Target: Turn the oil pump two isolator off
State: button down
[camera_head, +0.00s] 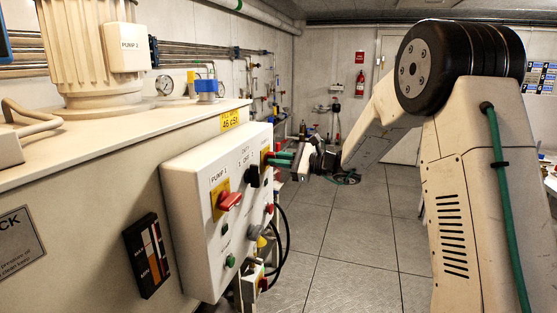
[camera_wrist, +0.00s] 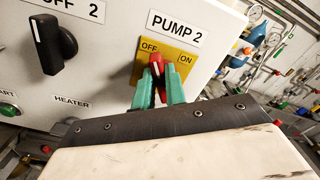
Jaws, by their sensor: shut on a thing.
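The pump two isolator has a red handle (camera_wrist: 157,68) on a yellow plate (camera_wrist: 180,55) marked OFF and ON, under a PUMP 2 label. Its white mark lies near the OFF word, on the upper end of the handle. My gripper (camera_wrist: 158,88) has its green fingers closed on either side of the red handle. In the head view, my gripper (camera_head: 281,158) reaches the upper right edge of the white control box (camera_head: 196,222). The fingers hide the lower sides of the handle.
The pump one isolator (camera_head: 230,200) has a red handle on the same box. A black selector knob (camera_wrist: 52,42) sits left of pump two. Black cables (camera_head: 284,235) hang below the box. The tiled floor (camera_head: 355,240) to the right is clear.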

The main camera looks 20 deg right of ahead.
jog(key=n, duration=0.7)
jog(key=f+n, duration=0.1)
jog(key=n, duration=0.3)
jog(key=shift+s+a, duration=0.15)
jog(key=shift+s, duration=0.1)
jog(key=shift+n, duration=0.4)
jog(key=c, duration=1.4)
grip_release()
jog(key=shift+c, duration=0.2)
jog(key=shift+r, duration=0.1)
jog(key=v, duration=0.7)
jog(key=shift+s+d, duration=0.25)
jog(key=shift+d, duration=0.05)
